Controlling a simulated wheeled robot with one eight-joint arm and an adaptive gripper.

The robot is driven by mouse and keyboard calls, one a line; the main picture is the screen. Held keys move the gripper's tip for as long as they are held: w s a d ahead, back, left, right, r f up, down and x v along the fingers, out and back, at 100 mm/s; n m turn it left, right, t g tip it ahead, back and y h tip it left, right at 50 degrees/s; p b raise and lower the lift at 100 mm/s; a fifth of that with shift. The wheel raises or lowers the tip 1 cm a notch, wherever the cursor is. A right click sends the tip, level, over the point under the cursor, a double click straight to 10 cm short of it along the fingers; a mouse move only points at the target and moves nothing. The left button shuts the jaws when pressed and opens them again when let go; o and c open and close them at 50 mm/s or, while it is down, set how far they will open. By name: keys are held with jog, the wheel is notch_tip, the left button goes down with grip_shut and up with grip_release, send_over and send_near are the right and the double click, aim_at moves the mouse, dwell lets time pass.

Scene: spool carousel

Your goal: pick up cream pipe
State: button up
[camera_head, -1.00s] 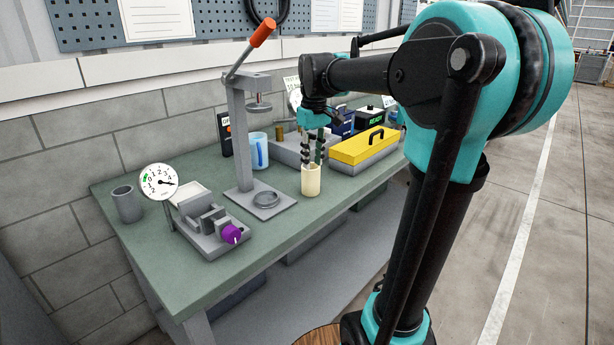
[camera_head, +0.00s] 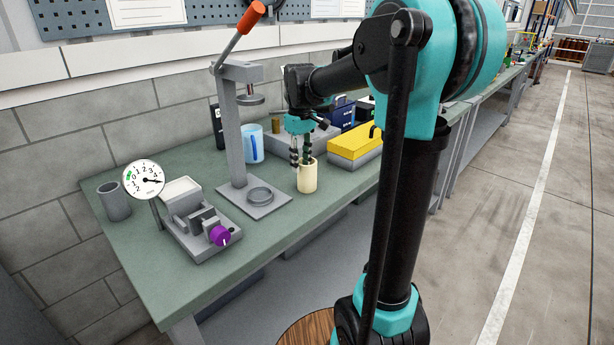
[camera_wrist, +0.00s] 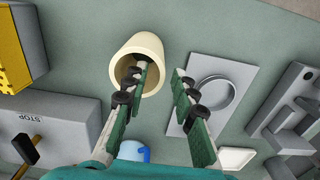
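The cream pipe (camera_head: 307,178) stands upright on the green bench top, right of the press base. It shows from above in the wrist view (camera_wrist: 138,54), its open bore facing the camera. My gripper (camera_head: 301,164) is open and points down at the pipe's rim. In the wrist view my gripper (camera_wrist: 162,72) has its left finger over or just inside the bore, and its right finger outside the wall, over the bench. Nothing is held between the fingers. Whether a finger touches the pipe I cannot tell.
A grey lever press (camera_head: 232,125) with a ring on its base stands left of the pipe. A yellow-lidded box (camera_head: 352,146) is to the right. A blue mug (camera_head: 252,146) is behind. A vise with purple knob (camera_head: 220,236) and a dial gauge (camera_head: 144,179) are at left.

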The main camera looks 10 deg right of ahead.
aim_at(307, 175)
jog(key=shift+f, duration=2.8)
grip_shut()
